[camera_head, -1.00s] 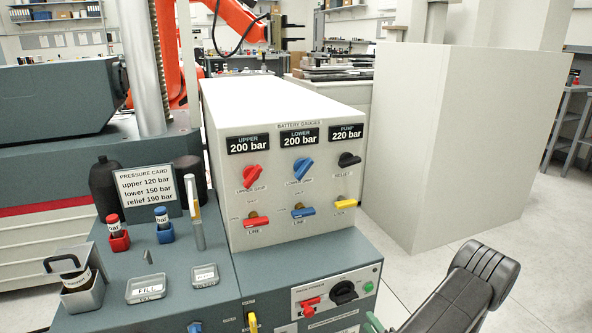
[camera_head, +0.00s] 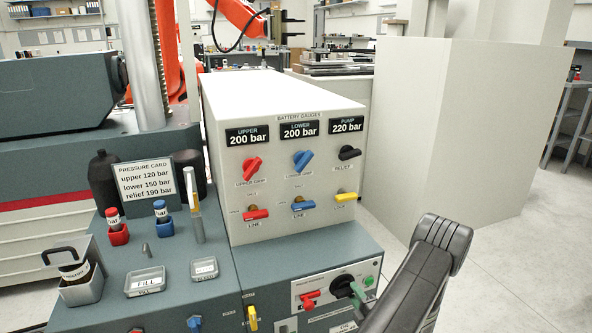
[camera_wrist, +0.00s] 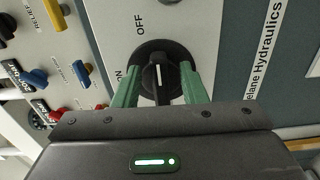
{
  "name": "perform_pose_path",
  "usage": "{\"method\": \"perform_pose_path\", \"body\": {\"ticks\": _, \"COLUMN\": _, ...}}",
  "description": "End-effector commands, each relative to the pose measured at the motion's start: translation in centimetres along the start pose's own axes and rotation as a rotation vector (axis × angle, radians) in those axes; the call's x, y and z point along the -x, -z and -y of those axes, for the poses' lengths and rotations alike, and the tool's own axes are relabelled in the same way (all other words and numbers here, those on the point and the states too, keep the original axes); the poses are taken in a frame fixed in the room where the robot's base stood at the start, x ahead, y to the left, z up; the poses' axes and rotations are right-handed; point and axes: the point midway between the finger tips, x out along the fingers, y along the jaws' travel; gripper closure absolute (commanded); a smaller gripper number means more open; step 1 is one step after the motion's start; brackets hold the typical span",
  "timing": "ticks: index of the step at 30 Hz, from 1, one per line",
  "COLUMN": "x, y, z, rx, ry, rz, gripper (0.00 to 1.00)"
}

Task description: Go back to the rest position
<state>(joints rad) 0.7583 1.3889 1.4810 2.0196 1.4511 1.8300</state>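My gripper (camera_wrist: 158,92) has two green fingers, set apart on either side of a round black rotary knob (camera_wrist: 158,68). The knob's raised bar stands between them with space visible at both sides; nothing appears held. The knob has a white pointer line, with OFF and ON lettering beside it. In the head view my gripper (camera_head: 357,294) is at the lower right of the same knob (camera_head: 343,286), on the white front panel (camera_head: 312,287). My dark arm link reaches in from the lower right. Finger contact with the knob's rim cannot be told.
Above stands the gauge box (camera_head: 285,120) with coloured valve handles, reading 200, 200 and 220 bar. Left are a pressure card (camera_head: 146,181), trays and small bottles. Open floor (camera_head: 500,260) lies right.

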Motion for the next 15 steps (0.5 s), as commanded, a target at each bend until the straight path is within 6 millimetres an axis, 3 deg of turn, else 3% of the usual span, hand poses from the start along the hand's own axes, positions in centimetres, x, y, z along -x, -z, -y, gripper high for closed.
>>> {"method": "perform_pose_path", "body": {"ticks": 15, "x": -0.31, "y": 0.13, "z": -0.65, "rx": 0.367, "ry": 0.001, "rz": 0.001, "gripper": 0.62}}
